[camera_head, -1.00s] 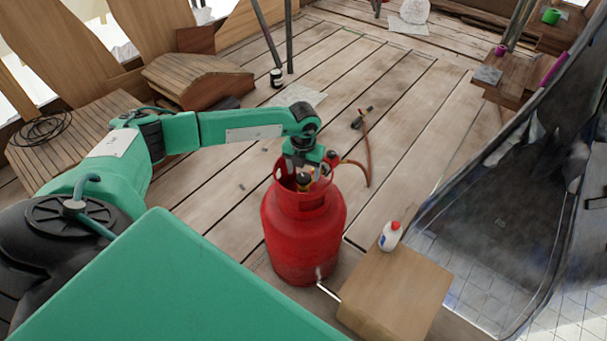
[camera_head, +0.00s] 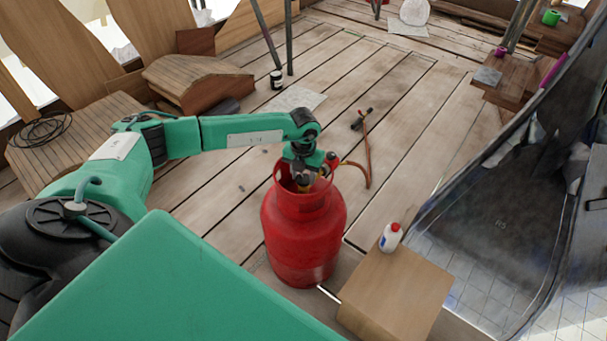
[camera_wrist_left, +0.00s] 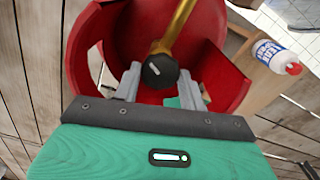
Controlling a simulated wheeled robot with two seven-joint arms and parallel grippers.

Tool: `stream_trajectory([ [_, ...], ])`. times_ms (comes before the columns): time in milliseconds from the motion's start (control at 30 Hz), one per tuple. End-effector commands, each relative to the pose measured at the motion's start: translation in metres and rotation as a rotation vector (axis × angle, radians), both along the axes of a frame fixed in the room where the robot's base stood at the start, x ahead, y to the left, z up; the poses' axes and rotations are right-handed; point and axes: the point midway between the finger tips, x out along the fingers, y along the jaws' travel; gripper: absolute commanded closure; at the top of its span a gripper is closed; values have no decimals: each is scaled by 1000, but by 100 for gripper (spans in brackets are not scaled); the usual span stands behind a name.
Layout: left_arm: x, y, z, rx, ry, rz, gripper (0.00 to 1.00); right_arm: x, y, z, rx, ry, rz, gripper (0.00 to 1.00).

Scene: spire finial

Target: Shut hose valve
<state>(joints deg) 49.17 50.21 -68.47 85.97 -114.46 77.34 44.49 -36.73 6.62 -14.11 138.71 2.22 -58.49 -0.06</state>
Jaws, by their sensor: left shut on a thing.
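A red gas cylinder (camera_head: 302,235) with a collar stands upright on the plank floor. Inside its collar is a brass valve with a round black knob (camera_wrist_left: 160,70), best seen in the left wrist view. My left gripper (camera_head: 304,178) reaches down into the collar from above. Its two grey fingers (camera_wrist_left: 161,88) stand on either side of the black knob and are shut on it. In the head view the hand hides most of the valve. An orange-brown hose (camera_head: 368,160) runs from a red fitting (camera_head: 332,160) by the collar to a torch (camera_head: 362,118) on the floor.
A wooden box (camera_head: 395,290) stands right of the cylinder, with a white bottle (camera_head: 390,237) on it. A dark bath-like basin (camera_head: 500,210) is further right. A black can (camera_head: 276,80) and poles stand behind. The floor planks behind the cylinder are mostly clear.

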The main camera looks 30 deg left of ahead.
Motion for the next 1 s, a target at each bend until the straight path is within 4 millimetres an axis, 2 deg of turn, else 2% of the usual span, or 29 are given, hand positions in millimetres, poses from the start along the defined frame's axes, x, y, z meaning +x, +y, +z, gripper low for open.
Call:
stream_trajectory([
  [267, 0, 0, 0, 0, 1, -147, 81, 0, 0, 0, 2, -4, 0, 64],
  [1000, 0, 1, -1, 1, 2, -816, 81, 8, 15, 0, 47, -91, 16, 64],
])
